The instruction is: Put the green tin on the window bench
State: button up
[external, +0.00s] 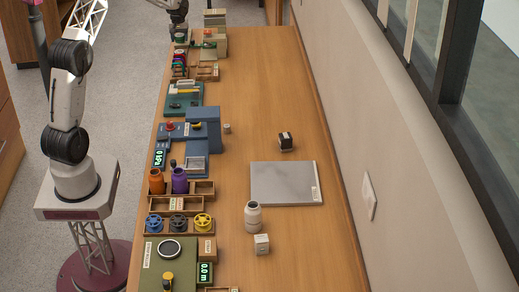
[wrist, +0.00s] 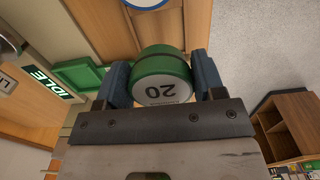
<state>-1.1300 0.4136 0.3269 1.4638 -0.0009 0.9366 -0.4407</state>
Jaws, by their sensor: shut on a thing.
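The green tin (wrist: 165,66) has a pale end marked "20". In the wrist view it sits between the two blue-grey fingers of my gripper (wrist: 162,75), which is shut on it. In the external view my gripper (external: 179,22) is at the top edge, over the far left end of a long wooden bench (external: 262,100); the tin is too small there to make out clearly. The bench runs along the wall below the windows; no label shows whether it is the window bench.
Several devices, trays and spools (external: 178,224) line the bench's left edge. The bench's far middle is clear.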

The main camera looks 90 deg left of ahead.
jog(key=shift+f, duration=2.65)
jog(key=shift+f, duration=0.2)
